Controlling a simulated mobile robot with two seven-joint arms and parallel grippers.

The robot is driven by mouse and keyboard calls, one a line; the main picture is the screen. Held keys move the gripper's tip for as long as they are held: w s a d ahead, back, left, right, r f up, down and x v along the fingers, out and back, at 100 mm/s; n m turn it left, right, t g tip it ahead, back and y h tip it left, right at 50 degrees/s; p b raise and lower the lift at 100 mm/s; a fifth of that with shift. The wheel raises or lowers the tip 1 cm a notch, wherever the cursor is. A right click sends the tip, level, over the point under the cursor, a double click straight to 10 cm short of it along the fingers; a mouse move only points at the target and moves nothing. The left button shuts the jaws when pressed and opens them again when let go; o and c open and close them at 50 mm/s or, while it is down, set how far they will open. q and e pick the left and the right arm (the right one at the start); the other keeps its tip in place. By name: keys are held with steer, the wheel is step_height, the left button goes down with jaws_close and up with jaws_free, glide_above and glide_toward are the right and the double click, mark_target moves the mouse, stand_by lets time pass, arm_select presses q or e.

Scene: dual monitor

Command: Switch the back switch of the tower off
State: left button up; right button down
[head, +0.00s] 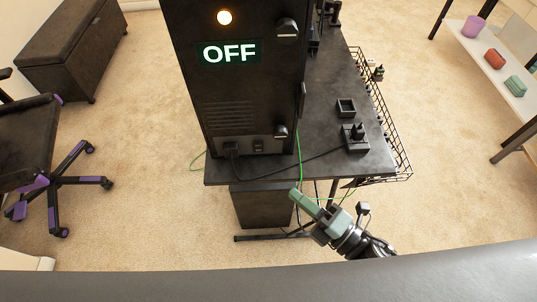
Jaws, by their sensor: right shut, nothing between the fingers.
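The black tower (232,85) stands upright on the dark desk (325,130), its back panel facing me. A lit sign (230,53) on it reads OFF, with an orange light above. A small switch (258,145) sits low on the back panel, right of a plugged-in power cord; its position is too small to tell. My right gripper (294,194), with green fingers, is shut and empty. It appears below the desk's near edge in the picture, right of and apart from the switch. My left gripper is not in view.
A power strip (354,136) with a plug and a small open box (346,107) lie on the desk, right of the tower. A wire basket (385,120) lines the desk's right edge. Black and green cables hang near my gripper. An office chair (28,140) stands at left.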

mark_target(257, 146)
steer(key=x, duration=0.3)
steer(key=p+x, duration=0.1)
steer(key=x, duration=0.3)
steer(key=w+d+x, duration=0.1)
steer(key=x, duration=0.3)
steer(key=shift+d+r+p, duration=0.2)
steer(key=shift+p, duration=0.1)
steer(key=shift+w, duration=0.75)
steer(key=shift+w+r, duration=0.2)
steer(key=shift+w, duration=0.05)
steer(key=shift+d, duration=0.1)
steer(key=shift+s, duration=0.1)
